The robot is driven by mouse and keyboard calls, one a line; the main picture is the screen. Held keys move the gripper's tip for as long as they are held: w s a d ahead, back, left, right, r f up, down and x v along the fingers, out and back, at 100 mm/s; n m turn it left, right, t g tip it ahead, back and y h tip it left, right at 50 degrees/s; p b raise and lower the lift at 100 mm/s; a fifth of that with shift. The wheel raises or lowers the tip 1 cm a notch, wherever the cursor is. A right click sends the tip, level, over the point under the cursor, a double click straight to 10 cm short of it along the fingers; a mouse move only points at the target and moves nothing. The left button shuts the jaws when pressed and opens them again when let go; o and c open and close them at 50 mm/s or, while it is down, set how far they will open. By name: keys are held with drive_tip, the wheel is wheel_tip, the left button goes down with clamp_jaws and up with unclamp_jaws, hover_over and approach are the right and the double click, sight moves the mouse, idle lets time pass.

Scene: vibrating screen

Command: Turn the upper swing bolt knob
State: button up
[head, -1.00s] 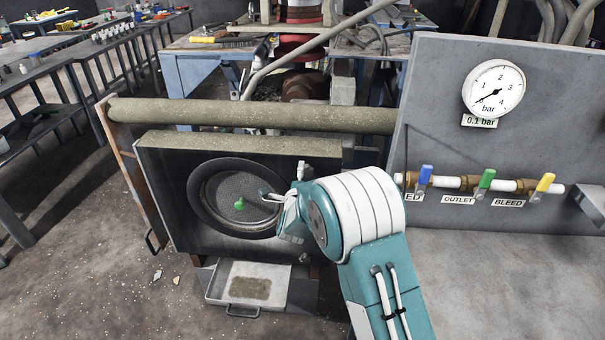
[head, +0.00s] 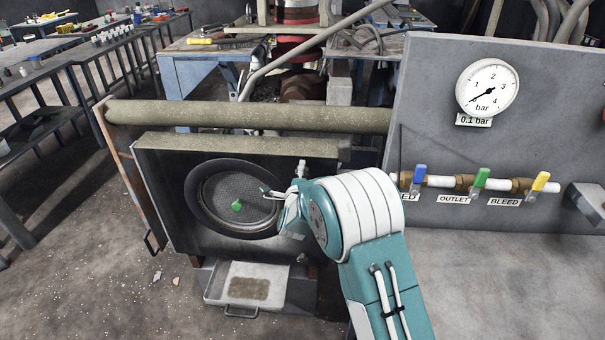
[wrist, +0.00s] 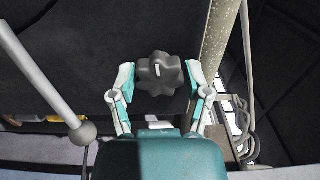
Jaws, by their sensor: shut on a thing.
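The dark lobed knob (wrist: 168,74) with a short white mark shows in the wrist view, in front of a dark panel. My gripper (wrist: 159,76) has one finger on each side of the knob and is shut on it. The white mark points nearly straight up in that view. In the head view my gripper (head: 277,195) is at the right part of the round screen port on the dark housing. The knob in its fingers cannot be made out there, as my wrist and fingers hide it.
A tray (head: 215,293) stands below the housing. A thick pipe (head: 250,117) runs above it. A gauge panel (head: 440,110) with blue, green and yellow valves is at right. A pale rod (wrist: 45,80) crosses the wrist view's left.

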drive_tip(key=shift+f, duration=0.2)
drive_tip(key=n, duration=0.6)
drive_tip(key=shift+f, duration=0.1)
drive_tip(key=n, duration=0.6)
drive_tip(key=shift+s+f, duration=0.1)
drive_tip(key=n, duration=0.5)
drive_tip(key=shift+n, duration=0.4)
drive_tip(key=n, duration=0.5)
drive_tip(key=shift+n, duration=0.7)
drive_tip(key=o, duration=1.2)
drive_tip(key=shift+a, duration=0.1)
drive_tip(key=shift+c, duration=0.2)
